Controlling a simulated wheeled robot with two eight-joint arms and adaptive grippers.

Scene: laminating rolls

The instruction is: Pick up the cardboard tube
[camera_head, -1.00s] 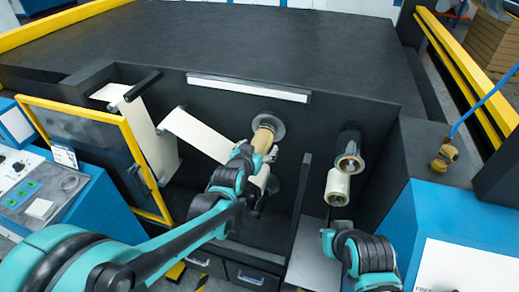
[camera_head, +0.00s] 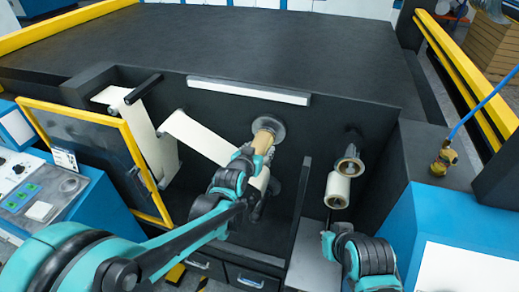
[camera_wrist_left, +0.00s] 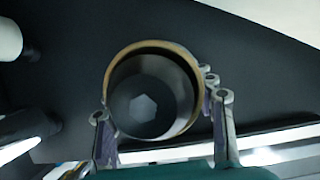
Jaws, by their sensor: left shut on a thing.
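The brown cardboard tube (camera_head: 267,131) sticks out from a round flange on the dark machine wall, in the middle of the head view. My left gripper (camera_head: 250,158) is shut on it at its near end. In the left wrist view, the tube's round brown rim (camera_wrist_left: 151,46) faces the camera, with a dark core and a paler hexagonal face inside it. The left gripper's fingers (camera_wrist_left: 162,130) stand on either side of the rim. My right gripper (camera_head: 328,238) is low at the right, below a white roll; its finger opening is unclear.
A white roll (camera_head: 338,188) and a metal-ringed spindle (camera_head: 349,165) are on the right. A pale web (camera_head: 195,135) runs toward my left gripper. A dark upright divider (camera_head: 298,212) stands between the two sides. A yellow-framed door (camera_head: 95,150) is open at left.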

